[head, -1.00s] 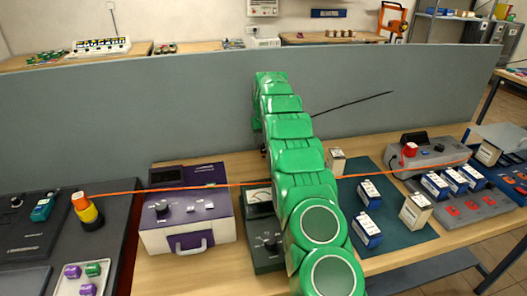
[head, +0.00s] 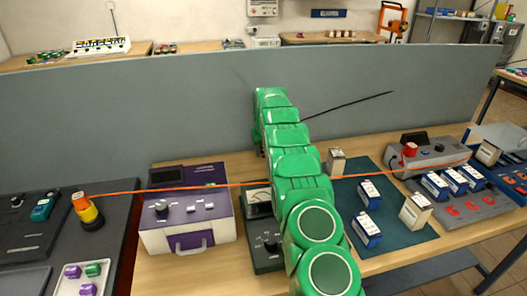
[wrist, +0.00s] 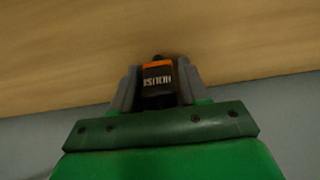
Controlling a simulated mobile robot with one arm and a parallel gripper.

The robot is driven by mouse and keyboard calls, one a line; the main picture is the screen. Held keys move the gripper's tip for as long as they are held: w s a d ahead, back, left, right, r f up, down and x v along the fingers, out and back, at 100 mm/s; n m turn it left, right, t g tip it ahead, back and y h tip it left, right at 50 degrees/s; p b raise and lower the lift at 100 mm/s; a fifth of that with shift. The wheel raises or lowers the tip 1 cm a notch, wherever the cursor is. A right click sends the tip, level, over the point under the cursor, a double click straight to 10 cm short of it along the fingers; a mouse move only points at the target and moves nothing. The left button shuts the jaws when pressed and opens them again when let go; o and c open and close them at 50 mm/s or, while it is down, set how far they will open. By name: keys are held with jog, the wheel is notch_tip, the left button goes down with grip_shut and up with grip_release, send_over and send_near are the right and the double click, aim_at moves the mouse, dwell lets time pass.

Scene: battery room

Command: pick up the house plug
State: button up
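The house plug (wrist: 157,79) is black with an orange band and carries a label that reads "HOUSE", upside down in the wrist view. It sits between the two grey fingers of my gripper (wrist: 158,86), close to both. Any gap at its sides is too small and dark to tell if they press on it. In the head view my green arm reaches away toward the grey partition and hides the gripper and plug. I cannot tell whether the plug touches the bench.
A grey partition (head: 140,110) stands behind the bench. A purple and white case (head: 187,225) is left of my arm; a green mat (head: 398,236) with small boxes is right. An orange cord (head: 140,190) crosses the bench. A thin black rod or cable (head: 350,106) shows before the partition.

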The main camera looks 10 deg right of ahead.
jog(key=c, duration=0.6)
jog(key=shift+c, duration=0.2)
jog(key=shift+r, duration=0.1)
jog(key=shift+r, duration=1.4)
jog(key=shift+s+r, duration=0.35)
jog(key=shift+r, duration=0.2)
jog(key=s+a+r, duration=0.1)
jog(key=s+r, duration=0.8)
jog(key=s, duration=0.4)
jog(key=shift+s, duration=0.15)
